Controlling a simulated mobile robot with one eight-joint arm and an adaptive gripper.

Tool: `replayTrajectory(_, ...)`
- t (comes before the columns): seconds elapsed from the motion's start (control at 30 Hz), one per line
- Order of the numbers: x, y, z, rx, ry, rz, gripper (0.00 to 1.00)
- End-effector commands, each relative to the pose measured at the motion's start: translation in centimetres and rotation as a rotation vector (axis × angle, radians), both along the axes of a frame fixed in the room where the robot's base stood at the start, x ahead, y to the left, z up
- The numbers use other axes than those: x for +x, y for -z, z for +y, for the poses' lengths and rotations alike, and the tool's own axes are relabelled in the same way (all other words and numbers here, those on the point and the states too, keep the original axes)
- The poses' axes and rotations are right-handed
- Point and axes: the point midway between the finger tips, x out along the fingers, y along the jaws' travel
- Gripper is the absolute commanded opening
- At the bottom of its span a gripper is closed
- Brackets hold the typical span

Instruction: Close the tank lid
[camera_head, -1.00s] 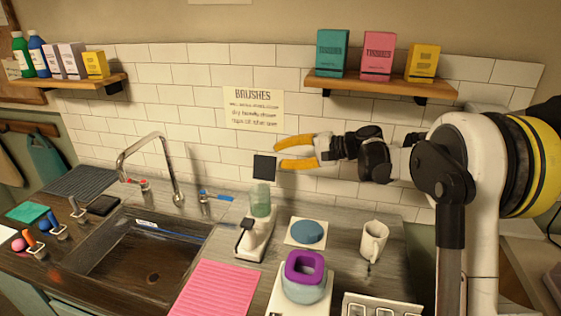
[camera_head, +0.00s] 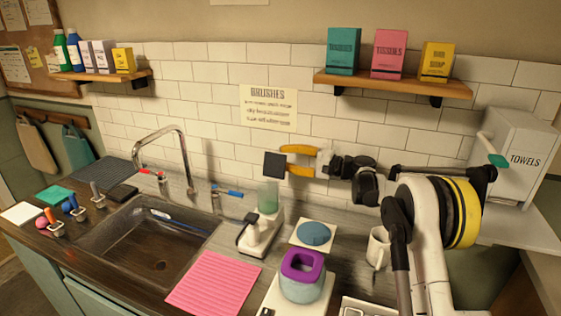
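The tank (camera_head: 268,196) is a translucent green container on a white base (camera_head: 262,236) with a black part at its front, on the counter right of the sink. A dark square plate (camera_head: 274,164), which looks like its raised lid, stands upright above the tank.
A blue round pad (camera_head: 314,233), a purple-topped jar (camera_head: 302,275) and a white mug (camera_head: 377,247) stand right of the tank. A pink mat (camera_head: 214,283) lies in front. The faucet (camera_head: 185,160) and sink (camera_head: 155,240) are left. A tiled wall is behind.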

Motion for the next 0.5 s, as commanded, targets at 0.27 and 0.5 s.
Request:
replayTrajectory(0.27,0.6,0.0,1.6,0.0,0.001,0.0,0.3)
replayTrajectory(0.5,0.6,0.0,1.5,0.0,0.001,0.0,0.17)
